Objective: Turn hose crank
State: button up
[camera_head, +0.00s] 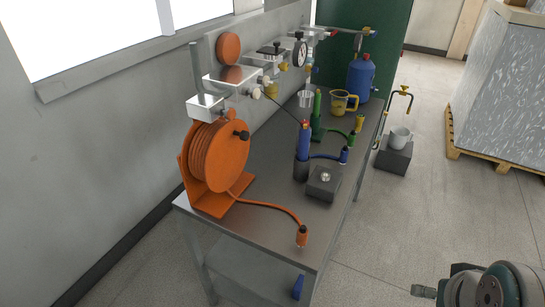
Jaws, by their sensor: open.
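An orange hose reel (216,160) stands upright on the near left corner of the metal bench. A dark crank knob (241,134) sticks out from the upper right of its disc. An orange hose (270,205) runs from the reel's base across the bench top to an orange nozzle (302,236) at the front edge. Part of my arm shows at the bottom right corner, well apart from the reel and the bench. My gripper's fingers do not show.
The bench (255,224) also carries blue and green torch-like tools, a dark grey block (324,183), a yellow mug (343,101) and a blue canister (361,78). A cup (400,138) stands on a low block.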

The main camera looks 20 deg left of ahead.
aim_at(216, 153)
jog(key=u, duration=1.4)
jog(key=i+z, duration=0.3)
jog(key=i+j+z, duration=0.25)
jog(key=i, duration=0.15)
jog(key=l, duration=0.1)
